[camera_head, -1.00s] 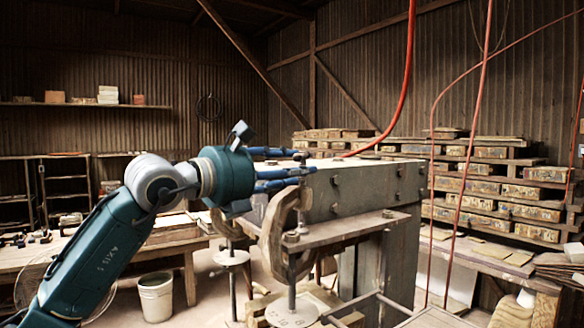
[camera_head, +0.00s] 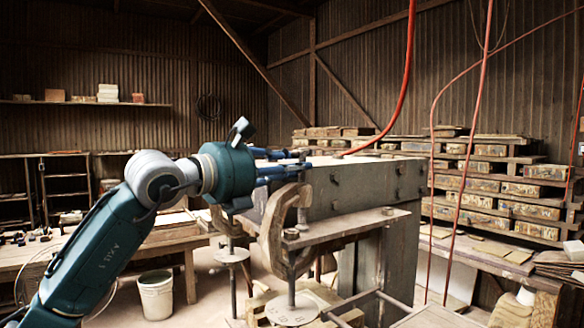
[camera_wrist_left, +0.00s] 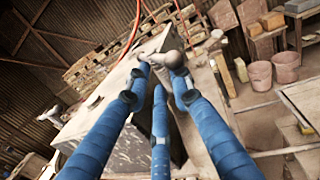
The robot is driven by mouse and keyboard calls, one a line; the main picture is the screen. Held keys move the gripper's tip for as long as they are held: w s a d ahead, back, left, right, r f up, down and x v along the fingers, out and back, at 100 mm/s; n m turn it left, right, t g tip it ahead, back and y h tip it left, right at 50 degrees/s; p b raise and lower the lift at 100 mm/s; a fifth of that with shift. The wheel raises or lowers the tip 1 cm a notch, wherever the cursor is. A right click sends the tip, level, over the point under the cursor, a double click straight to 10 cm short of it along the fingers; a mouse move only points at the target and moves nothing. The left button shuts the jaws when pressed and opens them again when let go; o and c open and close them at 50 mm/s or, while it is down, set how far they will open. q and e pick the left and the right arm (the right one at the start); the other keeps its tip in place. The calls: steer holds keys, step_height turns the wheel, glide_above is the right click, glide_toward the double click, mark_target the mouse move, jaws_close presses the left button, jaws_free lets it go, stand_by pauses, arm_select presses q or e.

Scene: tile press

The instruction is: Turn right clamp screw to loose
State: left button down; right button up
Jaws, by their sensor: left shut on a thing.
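A pale, worn C-shaped clamp (camera_head: 274,232) grips the near edge of the grey press table. A thin vertical screw rod (camera_head: 291,272) runs down from it to a round disc (camera_head: 291,312) with marks on it. My left gripper (camera_head: 305,161) is at the clamp's upper end, above the table edge. In the left wrist view its blue fingers (camera_wrist_left: 165,75) close around the pale clamp end (camera_wrist_left: 172,60). The exact contact is partly hidden by the fingers. A second rod with a disc (camera_head: 231,256) stands farther left. My right gripper is not in view.
The long grey beam (camera_head: 350,192) of the press lies right behind the fingers. A red hose (camera_head: 408,70) hangs above it. A white bucket (camera_head: 156,296) stands on the floor at left.

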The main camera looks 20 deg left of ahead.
arm_select(q)
steer(key=shift+s+d+f+n+t+y+b, duration=0.15)
steer(key=shift+n+t+y+b, duration=0.2)
steer(key=shift+n+y+b, duration=0.65)
steer(key=shift+d+r+n+t+y+b, duration=0.15)
steer(key=shift+n+t+y+b, duration=0.4)
steer(key=shift+y+b, duration=0.75)
steer(key=shift+s+d+f+n+t+y+b, duration=0.1)
steer(key=shift+d+n+t+y+b, duration=0.1)
steer(key=shift+n+y+b, duration=1)
steer(key=shift+y, duration=0.5)
steer(key=shift+w+f, duration=0.1)
steer(key=shift+f, duration=0.1)
steer(key=c, duration=1.6)
jaws_free()
steer(key=shift+o, duration=0.4)
steer(key=shift+r, duration=0.15)
steer(key=shift+r, duration=0.1)
